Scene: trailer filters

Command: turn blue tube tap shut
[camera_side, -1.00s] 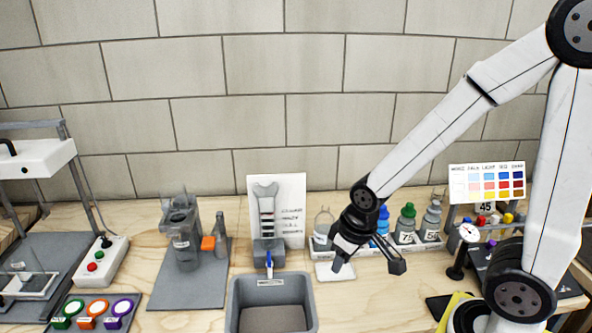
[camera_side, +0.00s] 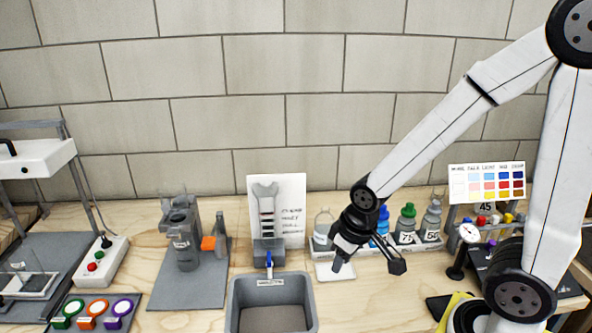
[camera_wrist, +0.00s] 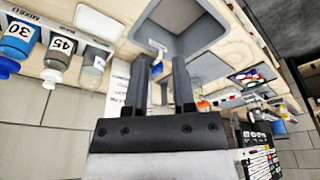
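The blue tap (camera_side: 269,260) is a small lever at the foot of a clear tube on a grey stand (camera_side: 268,245), in front of a white card (camera_side: 292,210). It points roughly upright in the side view; whether it is open or shut is too small to tell. A blue part, likely the tap, shows between my fingers in the wrist view (camera_wrist: 157,68). My gripper (camera_side: 368,265) is open and empty, to the right of the tap and apart from it. Its two fingers also show in the wrist view (camera_wrist: 161,62).
A grey basin (camera_side: 236,300) stands just in front of the tap. A rack of bottles (camera_side: 430,244) stands behind my gripper, with a white pad (camera_side: 335,272) below left. A grey stand with a cup (camera_side: 184,245) is at left. The table in front of my gripper is clear.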

